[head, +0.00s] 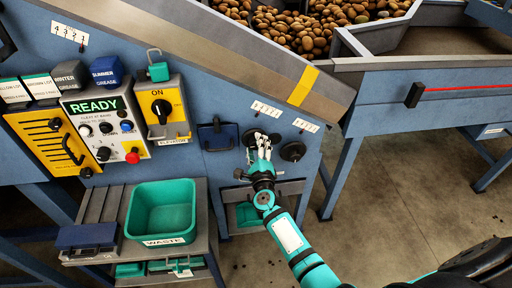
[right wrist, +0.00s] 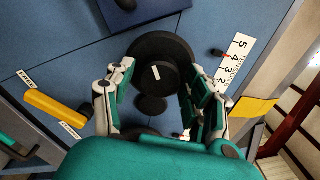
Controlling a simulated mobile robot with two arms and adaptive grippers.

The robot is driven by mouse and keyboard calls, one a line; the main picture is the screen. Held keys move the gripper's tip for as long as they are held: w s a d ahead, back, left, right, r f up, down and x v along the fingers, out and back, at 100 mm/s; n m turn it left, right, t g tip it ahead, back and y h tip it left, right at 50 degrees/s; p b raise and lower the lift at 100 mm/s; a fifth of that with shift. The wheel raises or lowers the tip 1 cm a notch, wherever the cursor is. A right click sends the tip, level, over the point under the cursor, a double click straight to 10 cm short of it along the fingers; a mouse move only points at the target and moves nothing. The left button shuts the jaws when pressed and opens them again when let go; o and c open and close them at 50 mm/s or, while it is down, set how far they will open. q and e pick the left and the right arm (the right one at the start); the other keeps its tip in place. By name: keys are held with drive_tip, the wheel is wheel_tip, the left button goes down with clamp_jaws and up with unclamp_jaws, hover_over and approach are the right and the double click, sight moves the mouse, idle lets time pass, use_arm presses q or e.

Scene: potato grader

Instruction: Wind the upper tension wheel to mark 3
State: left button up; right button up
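Two black tension wheels are on the sloping blue panel in the head view. The higher, left one (head: 250,137) is partly hidden behind my right gripper (head: 263,142); the lower one (head: 293,151) is to its right. In the right wrist view a round black wheel (right wrist: 148,45) has a smaller hub with a short white mark. A white scale plate with numbers (right wrist: 234,62) is to its right, with a small dark pointer beside it. My right gripper (right wrist: 158,98) is open, with one finger on each side of the hub. Contact cannot be told. My left gripper is not in view.
A dark blue box (head: 217,136) is left of the wheels. A control panel (head: 103,127) reading READY and a green waste bin (head: 161,208) are further left. A yellow handle (right wrist: 56,109) shows in the right wrist view. The floor at right is clear.

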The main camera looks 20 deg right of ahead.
drive_tip(key=c, duration=0.8)
drive_tip(key=shift+c, duration=0.2)
drive_tip(key=shift+n, duration=0.3)
drive_tip(key=n+p, duration=0.1)
drive_tip(key=n, duration=0.2)
drive_tip(key=shift+n+p, duration=0.4)
drive_tip(key=n+p, duration=0.1)
drive_tip(key=n, duration=0.3)
drive_tip(key=shift+a+n+p, duration=0.1)
drive_tip(key=shift+n+p, duration=0.2)
drive_tip(key=n+p, duration=0.1)
drive_tip(key=n, duration=0.3)
drive_tip(key=n+p, duration=0.1)
drive_tip(key=n, duration=0.3)
drive_tip(key=shift+f+n, duration=0.15)
drive_tip(key=shift+n, duration=0.15)
drive_tip(key=shift+s, duration=0.1)
